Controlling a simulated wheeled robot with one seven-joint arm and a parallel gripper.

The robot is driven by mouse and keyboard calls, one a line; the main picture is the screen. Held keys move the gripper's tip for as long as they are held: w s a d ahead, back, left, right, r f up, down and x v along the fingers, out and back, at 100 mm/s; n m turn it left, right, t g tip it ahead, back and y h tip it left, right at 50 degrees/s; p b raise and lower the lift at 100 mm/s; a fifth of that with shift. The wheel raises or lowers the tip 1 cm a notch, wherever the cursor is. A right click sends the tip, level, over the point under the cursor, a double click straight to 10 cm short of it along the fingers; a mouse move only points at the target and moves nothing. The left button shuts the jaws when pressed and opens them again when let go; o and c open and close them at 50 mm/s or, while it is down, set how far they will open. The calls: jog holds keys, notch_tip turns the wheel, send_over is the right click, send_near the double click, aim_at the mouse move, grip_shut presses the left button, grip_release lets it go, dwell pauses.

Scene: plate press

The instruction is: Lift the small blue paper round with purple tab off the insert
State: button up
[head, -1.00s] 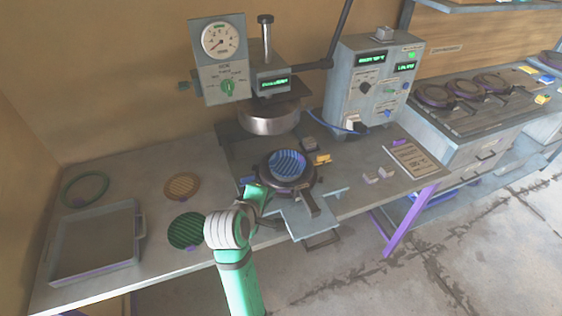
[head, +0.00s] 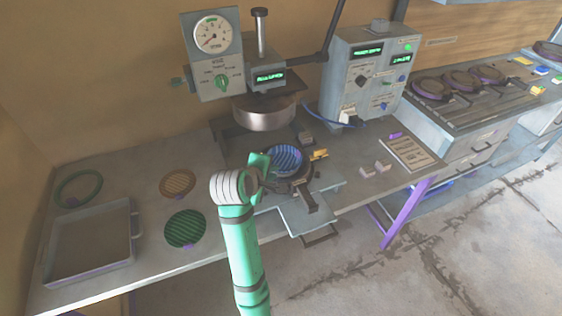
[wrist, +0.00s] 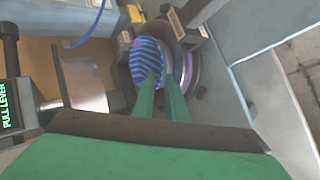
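The blue striped paper round (head: 286,158) lies at the insert (head: 301,186), a dark ring on the press's sliding plate. In the wrist view the round (wrist: 143,62) shows just beyond my fingertips, with the insert's dark rim (wrist: 193,68) to its right. A small purple patch shows at the round's far edge; I cannot tell if it is the tab.
The press head (head: 265,115) hangs behind the insert. A green round (head: 185,228), an orange round (head: 178,183), a green ring (head: 60,194) and a grey tray (head: 134,262) lie to the left. A control box (head: 345,75) stands at the right. Small blocks lie near the insert.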

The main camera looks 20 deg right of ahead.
aim_at(279, 171)
jog(key=x, duration=0.4)
jog(key=shift+s+d+f, duration=0.1)
jog(key=shift+f, duration=0.15)
grip_shut()
jog(key=shift+r, duration=0.8)
jog(key=s+d+v, duration=0.2)
jog(key=d+v, duration=0.1)
jog(key=v, duration=1.4)
jog(key=shift+s+a+r, duration=0.15)
jog(key=shift+s+r, duration=0.05)
jog(key=shift+r, duration=0.15)
